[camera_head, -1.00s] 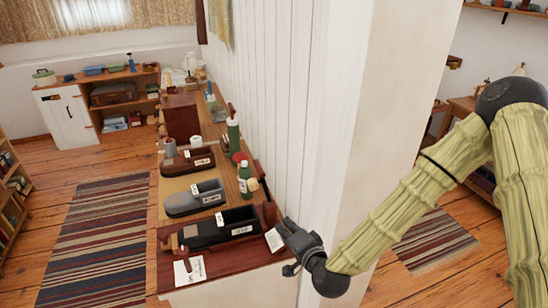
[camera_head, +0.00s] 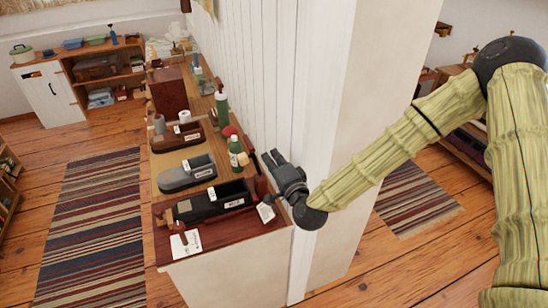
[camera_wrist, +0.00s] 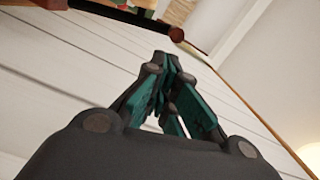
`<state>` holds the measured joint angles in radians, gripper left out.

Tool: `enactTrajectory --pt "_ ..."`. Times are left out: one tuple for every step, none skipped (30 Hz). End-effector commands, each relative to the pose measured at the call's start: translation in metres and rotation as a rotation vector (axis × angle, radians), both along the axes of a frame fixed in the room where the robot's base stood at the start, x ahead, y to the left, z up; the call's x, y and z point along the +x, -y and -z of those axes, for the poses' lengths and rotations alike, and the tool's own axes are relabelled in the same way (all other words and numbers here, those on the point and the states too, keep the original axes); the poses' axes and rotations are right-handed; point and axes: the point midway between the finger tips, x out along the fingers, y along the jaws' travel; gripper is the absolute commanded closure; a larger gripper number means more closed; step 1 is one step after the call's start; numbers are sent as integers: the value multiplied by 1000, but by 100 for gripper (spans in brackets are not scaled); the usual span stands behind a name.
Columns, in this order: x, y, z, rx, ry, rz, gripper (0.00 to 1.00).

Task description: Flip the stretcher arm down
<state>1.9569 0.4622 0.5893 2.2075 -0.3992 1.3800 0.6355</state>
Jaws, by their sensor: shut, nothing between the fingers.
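A dark shoe-shaped stretcher (camera_head: 203,207) with a white label lies at the near end of the long counter. A reddish-brown upright piece (camera_head: 261,187), which may be its arm, stands at its right end, close to the wall. My gripper (camera_head: 270,158) is just right of this piece, above the counter's near right corner, pointing up along the wall. Its fingers are together and empty in the wrist view (camera_wrist: 175,70). There, a dark rod with a reddish-brown round end (camera_wrist: 176,34) shows beyond the fingertips, apart from them; it may be the same arm.
A grey shoe form (camera_head: 187,175) and a brown one (camera_head: 180,137) lie farther along the counter. The white plank wall (camera_head: 265,75) rises close beside my gripper. White cards (camera_head: 186,243) lie at the near edge.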

Motion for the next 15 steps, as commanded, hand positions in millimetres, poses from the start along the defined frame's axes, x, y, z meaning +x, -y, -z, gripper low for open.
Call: enactTrajectory --pt "8 -4 -4 -2 2 0 100" --pt "13 -5 -4 -2 2 0 100" --pt "19 -7 -4 -2 1 1 100" --pt "23 -9 -4 -2 1 1 100" --pt "28 -10 -4 -3 1 1 100" --pt "33 -13 -3 -2 1 0 100" --pt "37 -14 -3 -2 1 0 100" --pt "41 -16 -3 -2 1 0 100" --pt "45 -17 -2 -2 1 1 100" --pt "48 -18 -2 -2 1 1 100" --pt "51 -19 -2 -2 0 1 100" --pt "54 -20 -1 -2 0 0 100" --pt "56 -21 -1 -2 0 0 100" --pt "58 -22 -1 -2 1 0 100" --pt "60 -23 -1 -2 1 0 100"
